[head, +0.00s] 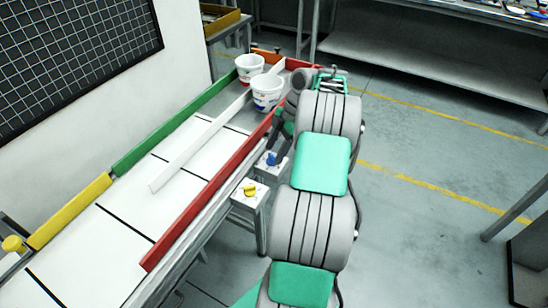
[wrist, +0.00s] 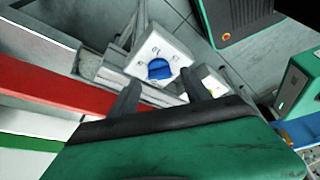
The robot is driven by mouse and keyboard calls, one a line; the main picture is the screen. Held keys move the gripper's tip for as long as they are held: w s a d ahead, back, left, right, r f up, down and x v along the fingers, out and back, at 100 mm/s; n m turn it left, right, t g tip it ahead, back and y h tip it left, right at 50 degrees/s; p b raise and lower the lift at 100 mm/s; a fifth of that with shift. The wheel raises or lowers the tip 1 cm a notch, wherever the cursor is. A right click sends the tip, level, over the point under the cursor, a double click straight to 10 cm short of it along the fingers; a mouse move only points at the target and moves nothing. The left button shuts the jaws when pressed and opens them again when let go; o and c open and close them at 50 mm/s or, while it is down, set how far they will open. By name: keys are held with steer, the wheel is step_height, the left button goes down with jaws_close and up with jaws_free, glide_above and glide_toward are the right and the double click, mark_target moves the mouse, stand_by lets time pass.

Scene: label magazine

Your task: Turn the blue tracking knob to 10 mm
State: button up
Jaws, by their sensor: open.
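The blue tracking knob (wrist: 160,69) sits on the face of a white box (wrist: 152,48) in the wrist view. Small dark marks surround it, too small to read surely, so I cannot tell its setting. In the head view the blue knob (head: 272,158) is beside the conveyor's right edge, just left of my arm. My gripper (wrist: 160,78) is open, its two dark fingers pointing toward the knob, one on each side of it in the picture. I cannot tell whether they touch it. In the head view my arm hides most of the gripper.
A yellow knob (head: 250,191) on another white box is nearer. A red rail (head: 205,205) and a green rail (head: 168,133) flank the conveyor. Two white cups (head: 267,93) stand at its far end. Open floor (head: 420,160) lies to the right.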

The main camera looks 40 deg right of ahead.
steer(key=shift+a+f, duration=0.25)
steer(key=shift+f, duration=0.4)
steer(key=shift+w, duration=0.1)
steer(key=shift+c, duration=0.4)
jaws_close()
